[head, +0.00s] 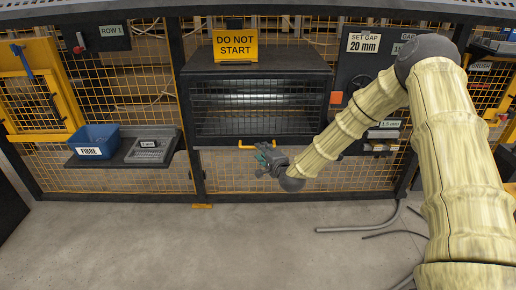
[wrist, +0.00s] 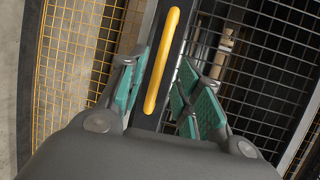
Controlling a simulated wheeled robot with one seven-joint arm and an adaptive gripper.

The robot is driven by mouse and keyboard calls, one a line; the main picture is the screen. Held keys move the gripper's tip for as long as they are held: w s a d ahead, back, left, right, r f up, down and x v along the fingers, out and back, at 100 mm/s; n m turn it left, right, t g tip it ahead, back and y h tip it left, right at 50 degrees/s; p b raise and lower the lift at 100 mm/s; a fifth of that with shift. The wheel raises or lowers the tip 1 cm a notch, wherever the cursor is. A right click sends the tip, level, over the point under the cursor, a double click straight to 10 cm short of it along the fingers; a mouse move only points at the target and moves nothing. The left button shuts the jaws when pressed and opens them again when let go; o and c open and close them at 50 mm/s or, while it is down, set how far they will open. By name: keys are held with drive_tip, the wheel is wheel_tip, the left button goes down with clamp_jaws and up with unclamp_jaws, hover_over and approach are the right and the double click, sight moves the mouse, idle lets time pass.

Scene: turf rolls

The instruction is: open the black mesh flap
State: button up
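The black mesh flap (head: 232,121) hangs closed across the front of the dark housing in the head view. Its mesh also fills the right side of the wrist view (wrist: 262,60). A yellow bar handle (head: 246,147) runs along its lower edge. In the wrist view the handle (wrist: 162,62) lies between the teal finger pads, with gaps on both sides. My gripper (head: 262,153) is open at the handle, and its fingers (wrist: 162,92) straddle the bar without visible contact. In the head view my gripper hides part of the handle.
A yellow DO NOT START sign (head: 236,46) stands on top of the housing. A blue FIBRE bin (head: 96,140) and a grey tray (head: 151,147) sit on a shelf at the left. Yellow mesh fencing surrounds the housing. Grey pipes (head: 355,229) lie on the floor at the right.

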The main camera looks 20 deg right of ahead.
drive_tip(key=shift+x, duration=2.55)
clamp_jaws()
